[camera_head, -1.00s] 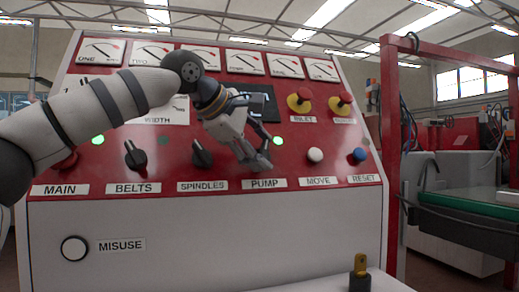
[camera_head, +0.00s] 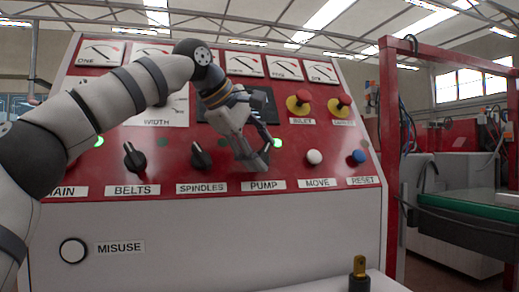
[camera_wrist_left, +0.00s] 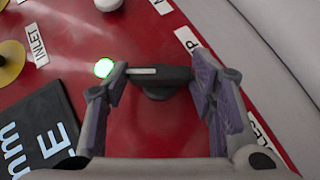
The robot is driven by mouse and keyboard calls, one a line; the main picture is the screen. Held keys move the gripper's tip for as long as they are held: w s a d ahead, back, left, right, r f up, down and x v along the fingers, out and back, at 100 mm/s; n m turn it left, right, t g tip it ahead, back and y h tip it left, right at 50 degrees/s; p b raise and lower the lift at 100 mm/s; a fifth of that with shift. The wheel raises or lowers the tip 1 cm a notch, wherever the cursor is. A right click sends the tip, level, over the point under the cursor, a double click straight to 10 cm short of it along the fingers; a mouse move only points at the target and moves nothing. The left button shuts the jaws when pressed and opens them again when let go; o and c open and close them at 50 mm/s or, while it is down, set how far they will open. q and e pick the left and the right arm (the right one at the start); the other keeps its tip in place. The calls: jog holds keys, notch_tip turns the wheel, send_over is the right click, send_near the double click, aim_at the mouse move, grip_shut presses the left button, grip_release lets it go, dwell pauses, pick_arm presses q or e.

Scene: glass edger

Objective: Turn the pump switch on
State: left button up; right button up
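The pump switch is a black rotary knob on the sloping red panel, above the PUMP label (camera_head: 264,185). In the left wrist view the switch (camera_wrist_left: 160,75) lies as a dark bar with a white mark at one end, spanning between my two fingertips. My left gripper (camera_head: 256,163) is at the switch and hides most of it in the head view. In the wrist view the left gripper (camera_wrist_left: 161,78) has a finger against each end of the bar. A green lamp (camera_head: 277,143) beside the switch is lit. My right gripper is not in view.
The spindles knob (camera_head: 201,157) and belts knob (camera_head: 134,157) are to the left, the white move button (camera_head: 314,157) and blue reset button (camera_head: 359,156) to the right. Red mushroom buttons (camera_head: 299,102) are above. A red frame post (camera_head: 389,160) stands at right.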

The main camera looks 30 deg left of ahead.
pick_arm(q)
jog(key=o, duration=0.4)
jog(key=v, duration=1.2)
